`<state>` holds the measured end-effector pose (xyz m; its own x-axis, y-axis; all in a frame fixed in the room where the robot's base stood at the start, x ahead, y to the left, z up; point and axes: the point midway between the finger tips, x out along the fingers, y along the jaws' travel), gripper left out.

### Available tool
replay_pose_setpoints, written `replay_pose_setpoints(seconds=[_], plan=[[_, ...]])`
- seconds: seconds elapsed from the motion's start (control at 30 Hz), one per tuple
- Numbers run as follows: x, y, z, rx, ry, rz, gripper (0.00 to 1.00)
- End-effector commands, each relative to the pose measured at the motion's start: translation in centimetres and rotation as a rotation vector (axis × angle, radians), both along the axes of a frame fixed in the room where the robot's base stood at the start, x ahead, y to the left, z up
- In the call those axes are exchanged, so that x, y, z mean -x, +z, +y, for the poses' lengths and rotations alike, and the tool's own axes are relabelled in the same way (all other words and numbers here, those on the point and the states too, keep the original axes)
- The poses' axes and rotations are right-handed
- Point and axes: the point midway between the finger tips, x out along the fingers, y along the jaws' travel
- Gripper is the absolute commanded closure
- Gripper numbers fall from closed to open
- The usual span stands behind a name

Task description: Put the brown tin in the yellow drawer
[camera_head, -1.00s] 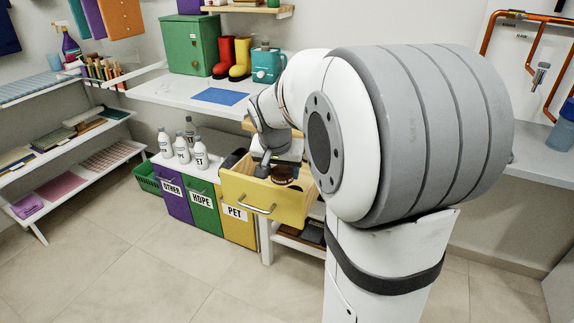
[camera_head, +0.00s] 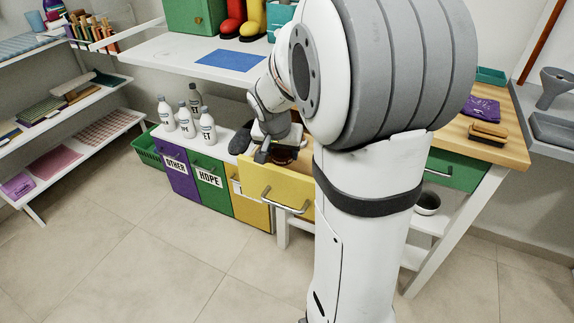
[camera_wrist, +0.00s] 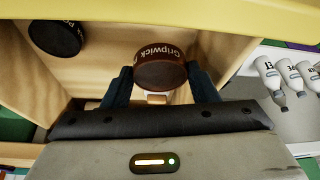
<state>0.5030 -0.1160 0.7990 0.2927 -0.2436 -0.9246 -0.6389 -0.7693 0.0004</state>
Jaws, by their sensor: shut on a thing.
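The yellow drawer (camera_head: 278,185) is pulled open under the worktop. The brown tin (camera_wrist: 160,68), lettered "Gripwick", is between the two fingers of my gripper (camera_wrist: 160,88) in the wrist view. My gripper is shut on it, inside or just over the drawer; whether the tin touches the drawer floor I cannot tell. In the head view the tin (camera_head: 282,156) shows as a dark round shape behind the drawer front, partly hidden by my gripper. A black round tin (camera_wrist: 55,38) lies in the drawer, at the upper left of the wrist view.
Bins labelled OTHER (camera_head: 180,172) and HDPE (camera_head: 211,182) stand left of the drawer, with several white bottles (camera_head: 207,127) above them. A green drawer (camera_head: 455,172) is shut at the right. A brush (camera_head: 488,132) and a purple packet (camera_head: 481,106) lie on the wooden worktop (camera_head: 510,146).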

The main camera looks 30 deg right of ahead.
Motion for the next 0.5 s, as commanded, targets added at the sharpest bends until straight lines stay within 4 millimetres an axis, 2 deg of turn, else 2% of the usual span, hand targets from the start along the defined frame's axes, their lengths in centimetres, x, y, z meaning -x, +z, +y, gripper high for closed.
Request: replay_pose_setpoints(seconds=[0.3,0.5], plan=[[0.2,-4.7,-0.4,0.000,-0.010,0.002,0.85],[0.1,-4.9,-0.5,0.000,-0.012,-0.003,0.85]])
